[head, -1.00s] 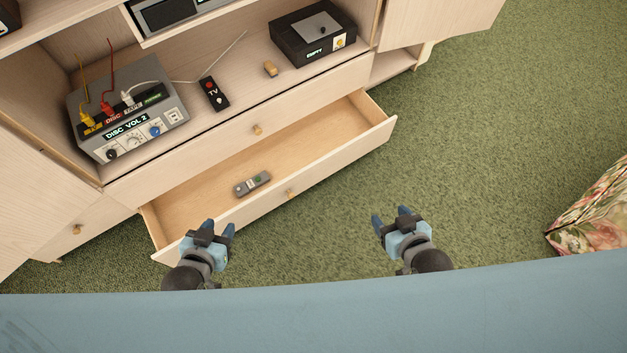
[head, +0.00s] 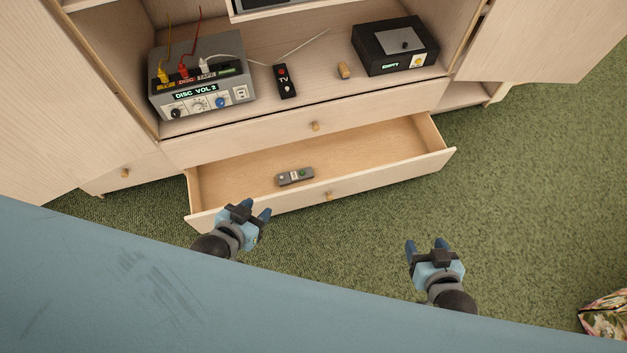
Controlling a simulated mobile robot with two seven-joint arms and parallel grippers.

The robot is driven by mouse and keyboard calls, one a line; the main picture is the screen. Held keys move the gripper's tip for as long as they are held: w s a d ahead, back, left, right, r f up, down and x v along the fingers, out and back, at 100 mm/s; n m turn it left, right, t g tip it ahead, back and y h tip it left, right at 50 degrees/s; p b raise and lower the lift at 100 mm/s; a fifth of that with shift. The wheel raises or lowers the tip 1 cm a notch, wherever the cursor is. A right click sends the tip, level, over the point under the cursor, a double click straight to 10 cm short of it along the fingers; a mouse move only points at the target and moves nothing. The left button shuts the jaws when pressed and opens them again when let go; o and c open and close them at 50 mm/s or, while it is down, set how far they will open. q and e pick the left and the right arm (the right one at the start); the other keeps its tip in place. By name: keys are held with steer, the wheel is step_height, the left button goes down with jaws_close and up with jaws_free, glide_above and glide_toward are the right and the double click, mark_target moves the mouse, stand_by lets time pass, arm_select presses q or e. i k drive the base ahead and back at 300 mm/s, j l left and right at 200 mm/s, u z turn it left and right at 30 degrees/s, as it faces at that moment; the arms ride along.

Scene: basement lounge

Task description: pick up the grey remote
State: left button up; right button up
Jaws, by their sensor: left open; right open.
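The grey remote (head: 295,176) lies flat in the open lower drawer (head: 390,150) of the wooden cabinet, near the drawer's front panel and left of its middle. It has a green button. My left gripper (head: 254,212) is open and empty, close to the outside of the drawer front, below and left of the remote in the picture. My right gripper (head: 427,247) is open and empty over the green carpet, to the right and in front of the drawer. Neither gripper touches the remote.
A black TV remote (head: 286,82) lies on the shelf above, between a grey switch box (head: 203,80) with plugged cables and a black box (head: 395,46) marked EMPTY. A cabinet door (head: 540,38) stands open at right.

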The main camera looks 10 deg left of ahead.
mark_target(295, 176)
steer(key=i+l, duration=0.1)
steer(key=i, duration=0.25)
steer(key=i+l+u, duration=0.1)
steer(key=i, duration=0.2)
steer(key=u, duration=1.5)
steer(key=i+u, duration=0.3)
steer(key=i, duration=0.2)
